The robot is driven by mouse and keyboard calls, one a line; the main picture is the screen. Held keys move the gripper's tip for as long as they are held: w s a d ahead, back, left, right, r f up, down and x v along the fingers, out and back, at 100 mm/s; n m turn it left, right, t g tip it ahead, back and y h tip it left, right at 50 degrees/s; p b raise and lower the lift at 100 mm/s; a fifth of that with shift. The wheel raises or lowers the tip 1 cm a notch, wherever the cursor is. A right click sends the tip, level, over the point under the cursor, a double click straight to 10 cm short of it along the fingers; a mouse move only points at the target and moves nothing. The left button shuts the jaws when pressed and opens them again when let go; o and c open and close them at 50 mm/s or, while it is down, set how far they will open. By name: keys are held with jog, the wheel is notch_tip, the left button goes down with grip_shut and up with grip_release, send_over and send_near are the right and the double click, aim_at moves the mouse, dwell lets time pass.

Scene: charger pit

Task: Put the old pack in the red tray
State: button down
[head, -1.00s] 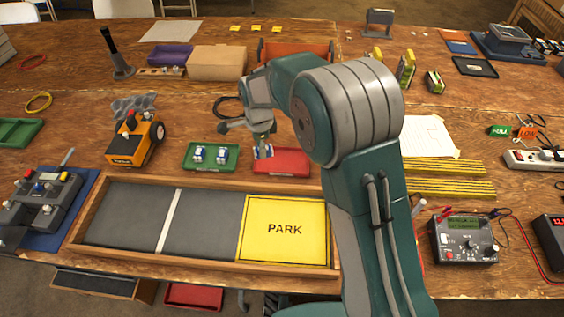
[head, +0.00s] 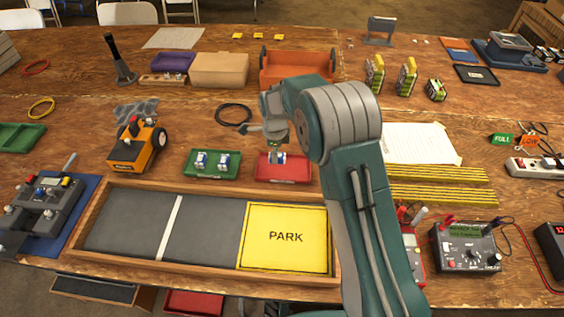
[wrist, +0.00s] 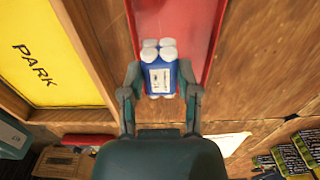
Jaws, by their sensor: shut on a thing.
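The old pack (wrist: 159,76), a bundle of white cells in a blue wrap with a pale label, sits between the fingers of my gripper (wrist: 160,98) in the wrist view. The gripper is shut on it. The red tray (wrist: 172,14) lies under and beyond the pack in that view. In the head view my gripper (head: 277,150) is over the red tray (head: 292,172), and the pack is mostly hidden by my gripper. I cannot tell whether the pack touches the tray floor.
A green tray (head: 212,172) with two small packs stands left of the red tray. The wooden-framed track with the yellow PARK pad (head: 286,237) lies in front. An orange vehicle (head: 137,145) stands at the left. An orange bin (head: 298,66) stands behind my gripper.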

aim_at(280, 155)
jog(key=shift+w+d+f, duration=0.35)
jog(key=shift+d+f, duration=0.05)
jog(key=shift+f, duration=0.2)
jog(key=shift+w+d+f, duration=0.35)
jog(key=shift+f, duration=0.2)
jog(key=shift+w+d+f, duration=0.15)
jog(key=shift+f, duration=0.8)
jog(key=shift+w+d+f, duration=0.1)
jog(key=shift+f, duration=0.85)
jog(key=shift+c, duration=1.7)
grip_release()
jog(key=shift+f, duration=0.1)
notch_tip(280, 155, up, 12)
